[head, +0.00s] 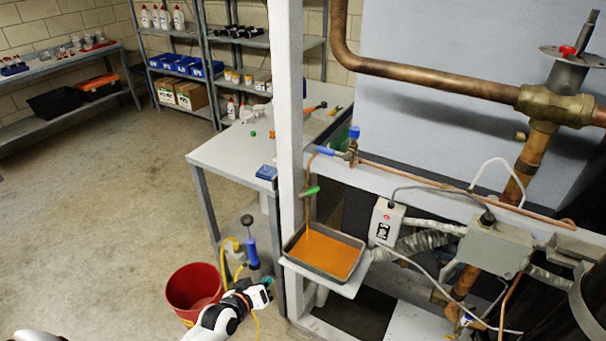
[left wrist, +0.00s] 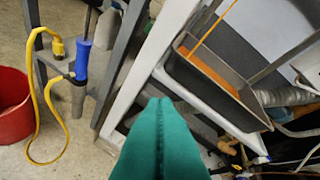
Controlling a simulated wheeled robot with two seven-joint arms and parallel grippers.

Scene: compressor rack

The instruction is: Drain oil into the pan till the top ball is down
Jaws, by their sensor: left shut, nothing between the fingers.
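The dark grey pan (head: 352,276) sits on a pale shelf by the rack and holds orange oil (head: 325,252). A thin orange stream (head: 307,222) runs into it from a copper tube. A green-handled valve (head: 310,192) is on that tube, above the pan. The pan also shows in the left wrist view (left wrist: 243,112), with the stream falling in. My left gripper (head: 266,283) is low and left of the pan, apart from it. Its green fingers (left wrist: 160,102) are shut and empty. My right gripper is not in view. I cannot make out any sight-glass ball.
A white post (head: 287,120) rises left of the pan. A grey workbench (head: 225,150) is behind. The floor at left is clear.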

